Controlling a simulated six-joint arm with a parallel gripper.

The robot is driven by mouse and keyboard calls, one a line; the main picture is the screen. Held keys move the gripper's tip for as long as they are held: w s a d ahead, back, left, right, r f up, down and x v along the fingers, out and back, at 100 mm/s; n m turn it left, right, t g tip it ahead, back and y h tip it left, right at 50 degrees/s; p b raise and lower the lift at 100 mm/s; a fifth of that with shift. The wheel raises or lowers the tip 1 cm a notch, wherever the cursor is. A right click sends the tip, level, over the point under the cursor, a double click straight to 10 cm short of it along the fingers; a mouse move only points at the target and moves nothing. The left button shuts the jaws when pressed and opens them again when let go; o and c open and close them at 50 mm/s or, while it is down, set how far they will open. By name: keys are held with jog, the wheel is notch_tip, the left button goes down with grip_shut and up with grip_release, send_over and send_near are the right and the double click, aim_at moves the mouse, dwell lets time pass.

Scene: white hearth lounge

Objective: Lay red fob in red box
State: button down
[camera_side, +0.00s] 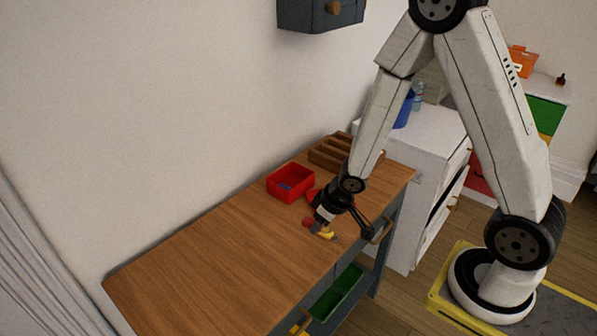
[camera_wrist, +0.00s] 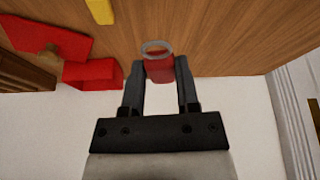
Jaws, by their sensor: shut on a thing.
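My gripper (camera_wrist: 159,80) is shut on the red fob (camera_wrist: 158,68), which has a metal ring at its end and sits between the two fingers in the wrist view. In the side view my gripper (camera_side: 317,217) points down low over the wooden table, with the red fob (camera_side: 308,223) at its tip. Whether the fob touches the table is unclear. Red shapes at the left of the wrist view seem to include this box (camera_wrist: 92,74).
A yellow object (camera_side: 326,233) lies beside the gripper. Another red piece (camera_side: 312,195), partly hidden, lies right of the box. A wooden compartment tray (camera_side: 330,153) stands at the table's far end. The left of the tabletop (camera_side: 200,265) is clear.

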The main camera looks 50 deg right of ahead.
aim_at(306, 217)
jog(key=shift+w+r, duration=0.4)
jog(key=shift+r, duration=0.15)
jog(key=shift+m+h, duration=0.4)
jog(key=shift+m, duration=0.5)
jog(key=w+r, duration=0.1)
jog(key=r, duration=0.1)
jog(key=w+r, duration=0.1)
jog(key=r, duration=0.1)
jog(key=w+r, duration=0.1)
jog(key=r, duration=0.1)
jog(key=shift+a+r, duration=0.1)
jog(key=shift+r, duration=0.1)
jog(key=w+d+r, duration=0.1)
jog(key=w+d, duration=0.1)
jog(key=d, duration=0.5)
jog(key=w+d+r, duration=0.1)
jog(key=w+d, duration=0.1)
jog(key=d, duration=0.6)
jog(key=shift+w+d+r, duration=0.2)
jog(key=shift+w, duration=0.1)
jog(key=w+d+f, duration=0.3)
jog(key=w+f, duration=0.6)
jog(key=w, duration=0.3)
jog(key=shift+w+d+f, duration=0.2)
jog(key=shift+w+d, duration=0.15)
jog(key=shift+d, duration=0.05)
